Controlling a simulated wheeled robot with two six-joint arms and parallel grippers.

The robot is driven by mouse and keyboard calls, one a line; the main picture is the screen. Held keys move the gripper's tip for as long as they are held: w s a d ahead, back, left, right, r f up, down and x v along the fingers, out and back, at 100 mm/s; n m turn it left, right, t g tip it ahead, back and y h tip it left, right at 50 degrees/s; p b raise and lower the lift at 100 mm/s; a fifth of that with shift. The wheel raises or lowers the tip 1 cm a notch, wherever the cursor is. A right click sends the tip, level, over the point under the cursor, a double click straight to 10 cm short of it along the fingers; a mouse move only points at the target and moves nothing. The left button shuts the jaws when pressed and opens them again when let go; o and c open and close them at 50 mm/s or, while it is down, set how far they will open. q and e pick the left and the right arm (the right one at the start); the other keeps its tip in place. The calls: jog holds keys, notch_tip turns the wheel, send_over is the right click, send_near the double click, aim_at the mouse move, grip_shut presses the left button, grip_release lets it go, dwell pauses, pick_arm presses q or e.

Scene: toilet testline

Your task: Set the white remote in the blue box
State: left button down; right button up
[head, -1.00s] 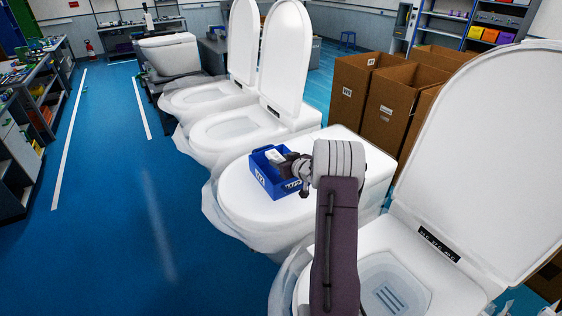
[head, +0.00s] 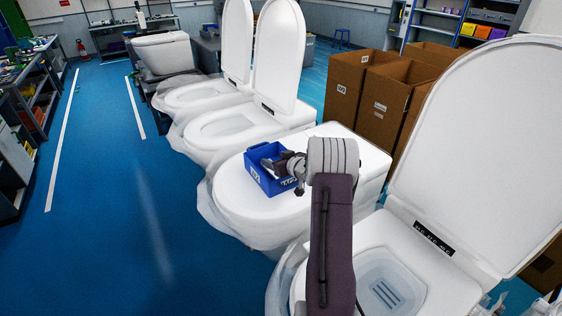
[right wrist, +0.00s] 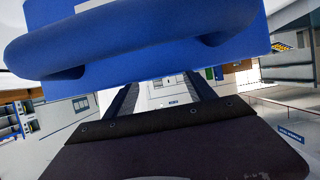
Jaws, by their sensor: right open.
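The blue box (head: 270,186) stands on the closed white lid of the third toilet, in the middle of the head view. My right gripper (head: 272,164) reaches into or just over the box from the right, with its jaws open. In the right wrist view, the box's blue wall and rounded rim (right wrist: 130,45) fill the top and cover the fingertips. I cannot make out the white remote for certain; the box wall and my gripper hide most of the box's inside. My left gripper is not in view.
The closed lid (head: 235,190) around the box is clear. A toilet with its lid raised (head: 470,160) stands close on the right. Two more open toilets (head: 220,128) stand behind, and cardboard boxes (head: 385,100) stand at the back right.

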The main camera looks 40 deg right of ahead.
jog(key=v, duration=0.8)
jog(key=b+v, duration=0.1)
jog(key=v, duration=0.3)
jog(key=shift+r, duration=0.35)
